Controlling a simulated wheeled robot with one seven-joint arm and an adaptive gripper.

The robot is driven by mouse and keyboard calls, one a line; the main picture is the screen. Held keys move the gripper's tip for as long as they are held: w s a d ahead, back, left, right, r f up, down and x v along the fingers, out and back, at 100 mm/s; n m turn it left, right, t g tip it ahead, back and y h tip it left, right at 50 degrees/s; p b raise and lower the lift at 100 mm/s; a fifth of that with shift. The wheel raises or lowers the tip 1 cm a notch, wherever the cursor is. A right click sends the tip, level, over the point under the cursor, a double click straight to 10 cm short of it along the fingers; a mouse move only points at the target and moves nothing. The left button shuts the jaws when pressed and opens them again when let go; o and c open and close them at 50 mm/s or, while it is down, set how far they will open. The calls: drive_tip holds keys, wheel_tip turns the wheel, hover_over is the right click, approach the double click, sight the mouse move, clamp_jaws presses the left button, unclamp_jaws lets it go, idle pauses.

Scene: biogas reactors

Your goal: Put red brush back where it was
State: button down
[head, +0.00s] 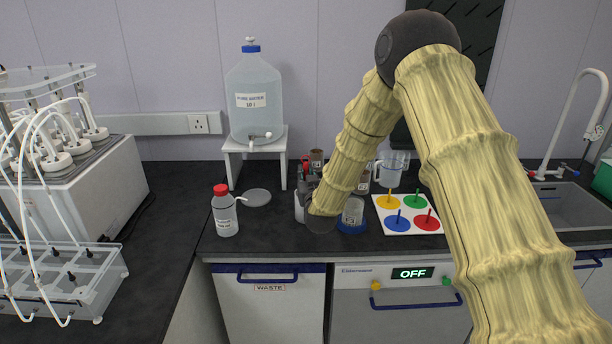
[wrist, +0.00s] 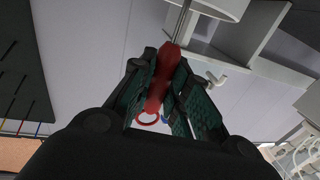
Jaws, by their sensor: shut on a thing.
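In the wrist view my gripper (wrist: 164,80) is shut on the red brush (wrist: 168,62). Its red handle lies between the two dark green finger pads, and its thin metal shaft runs up to the top edge of the picture. The brush's far end is out of this view. In the head view my arm reaches down to the counter, and my gripper is mostly hidden behind it, beside a small white holder (head: 299,206). Some red shows above this holder, but I cannot tell there which part is the brush.
A beaker on a blue base (head: 352,213) and a board with coloured pegs (head: 408,216) stand close to the right of my arm. A red-capped wash bottle (head: 226,213), a grey disc (head: 257,196) and a water tank (head: 254,97) on a stand are left. The front counter between bottle and holder is clear.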

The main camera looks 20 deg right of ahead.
drive_tip(key=shift+f, duration=0.2)
drive_tip(key=c, duration=1.4)
unclamp_jaws()
drive_tip(key=shift+r, duration=0.15)
drive_tip(key=s+b, duration=0.1)
drive_tip(key=s, duration=0.3)
drive_tip(key=s+a, duration=0.1)
drive_tip(key=s, duration=0.3)
drive_tip(key=s+b, duration=0.1)
drive_tip(key=s, duration=0.3)
drive_tip(key=shift+a+b, duration=0.25)
drive_tip(key=shift+b, duration=0.1)
